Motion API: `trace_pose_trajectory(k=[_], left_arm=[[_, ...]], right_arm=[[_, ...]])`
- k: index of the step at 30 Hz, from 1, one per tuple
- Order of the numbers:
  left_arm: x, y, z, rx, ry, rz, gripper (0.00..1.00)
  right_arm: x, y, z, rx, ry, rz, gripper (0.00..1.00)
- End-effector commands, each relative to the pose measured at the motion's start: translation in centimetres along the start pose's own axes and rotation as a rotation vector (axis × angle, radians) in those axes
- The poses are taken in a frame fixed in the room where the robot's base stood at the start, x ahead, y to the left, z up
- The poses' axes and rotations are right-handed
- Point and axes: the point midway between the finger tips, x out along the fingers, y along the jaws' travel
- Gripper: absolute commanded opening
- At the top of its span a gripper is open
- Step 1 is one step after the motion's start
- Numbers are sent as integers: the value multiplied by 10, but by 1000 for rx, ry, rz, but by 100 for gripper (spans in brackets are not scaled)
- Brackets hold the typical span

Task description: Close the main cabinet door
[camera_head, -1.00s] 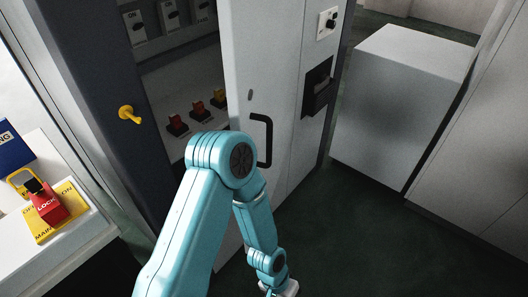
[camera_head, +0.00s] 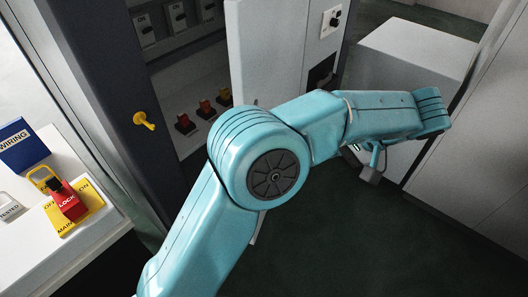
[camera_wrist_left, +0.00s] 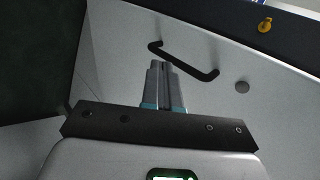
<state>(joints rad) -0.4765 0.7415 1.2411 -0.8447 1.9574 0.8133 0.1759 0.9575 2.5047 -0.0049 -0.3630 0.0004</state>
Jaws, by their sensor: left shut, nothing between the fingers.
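The main cabinet door (camera_head: 265,50) is a light grey panel standing open. The cabinet's inside, with switches, shows to its left. My left arm crosses in front of the door and hides its handle in the head view. In the left wrist view the black bar handle (camera_wrist_left: 184,62) runs slanting across the pale door face (camera_wrist_left: 125,50). My left gripper (camera_wrist_left: 165,66) is shut and empty, its fingertips close to the handle; whether they touch it I cannot tell. In the head view only part of my left gripper (camera_head: 371,173) shows, below the forearm. My right gripper is not in view.
A yellow knob (camera_head: 145,121) sits on the dark cabinet frame. A grey box (camera_head: 415,55) stands at right. The dark green floor (camera_head: 340,245) is open in front.

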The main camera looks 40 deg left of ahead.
Motion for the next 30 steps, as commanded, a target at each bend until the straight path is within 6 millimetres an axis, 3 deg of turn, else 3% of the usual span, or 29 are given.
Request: trace_pose_trajectory(k=[2, 5, 18, 24, 30], left_arm=[[-4, -7, 2, -23, -2, -15, 0], [6, -8, 2, -25, -7, -20, 0], [97, -10, 4, -20, -10, -18, 0], [116, -31, 4, -22, -8, -16, 0], [124, -36, 4, -20, -6, -16, 0]], right_arm=[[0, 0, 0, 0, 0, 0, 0], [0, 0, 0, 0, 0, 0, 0], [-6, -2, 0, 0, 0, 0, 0], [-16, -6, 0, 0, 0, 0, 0], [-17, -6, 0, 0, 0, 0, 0]])
